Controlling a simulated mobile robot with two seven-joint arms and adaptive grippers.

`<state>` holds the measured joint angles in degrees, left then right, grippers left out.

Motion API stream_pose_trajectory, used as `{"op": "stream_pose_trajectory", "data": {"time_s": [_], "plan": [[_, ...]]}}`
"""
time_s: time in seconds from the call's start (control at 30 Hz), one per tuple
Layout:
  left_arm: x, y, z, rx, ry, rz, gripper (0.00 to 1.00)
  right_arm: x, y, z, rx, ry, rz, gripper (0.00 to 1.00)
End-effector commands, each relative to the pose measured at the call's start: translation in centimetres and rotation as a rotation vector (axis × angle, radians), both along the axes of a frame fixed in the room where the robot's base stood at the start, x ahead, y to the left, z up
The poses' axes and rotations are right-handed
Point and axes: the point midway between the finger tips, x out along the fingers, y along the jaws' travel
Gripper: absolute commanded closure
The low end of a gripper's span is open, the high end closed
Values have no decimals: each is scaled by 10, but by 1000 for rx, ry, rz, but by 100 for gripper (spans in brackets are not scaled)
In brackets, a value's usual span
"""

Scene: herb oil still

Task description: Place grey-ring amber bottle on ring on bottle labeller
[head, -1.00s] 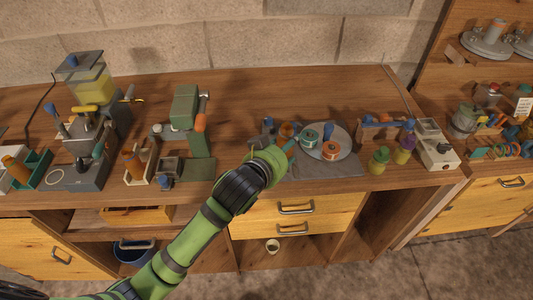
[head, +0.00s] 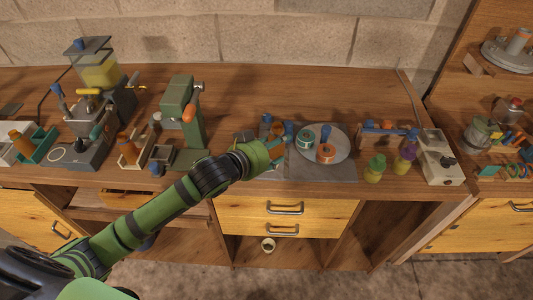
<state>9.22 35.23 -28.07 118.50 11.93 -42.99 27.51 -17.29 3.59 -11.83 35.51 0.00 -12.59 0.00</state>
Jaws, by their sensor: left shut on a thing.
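My left gripper (head: 275,156) is over the front left of a grey plate (head: 335,172) that carries a pale round disc with label reels, which looks like the bottle labeller. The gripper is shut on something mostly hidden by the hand. I cannot make out the grey ring or whether it is the grey-ring amber bottle. Amber and blue parts (head: 279,128) show just behind the gripper. A teal reel (head: 305,141) and an orange reel (head: 326,152) lie on the disc. The ring on the labeller cannot be picked out. My right gripper is not in view.
Green and purple bottles (head: 375,168) stand right of the plate, beside a pale box-like device (head: 438,158). A green press (head: 187,112) stands to the left, with an amber bottle (head: 128,150) in a tray beyond it. The bench behind the labeller is clear.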

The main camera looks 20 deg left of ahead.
Motion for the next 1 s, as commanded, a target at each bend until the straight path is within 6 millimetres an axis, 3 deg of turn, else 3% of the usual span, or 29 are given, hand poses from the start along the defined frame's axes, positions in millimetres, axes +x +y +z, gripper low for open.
{"op": "stream_pose_trajectory", "data": {"time_s": [0.1, 0.23, 0.57, 0.97, 1.0], "plan": [[8, 19, -11, 2, 1, 0, 76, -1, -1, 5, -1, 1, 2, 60], [12, 28, -17, -1, -2, 0, 76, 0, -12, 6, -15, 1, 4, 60], [12, 29, -56, -1, 0, -1, 76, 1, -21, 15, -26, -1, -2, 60], [12, 28, -63, -1, -2, -1, 76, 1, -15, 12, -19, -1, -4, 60], [12, 28, -62, -1, -2, -1, 30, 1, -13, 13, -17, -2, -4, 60]]}}
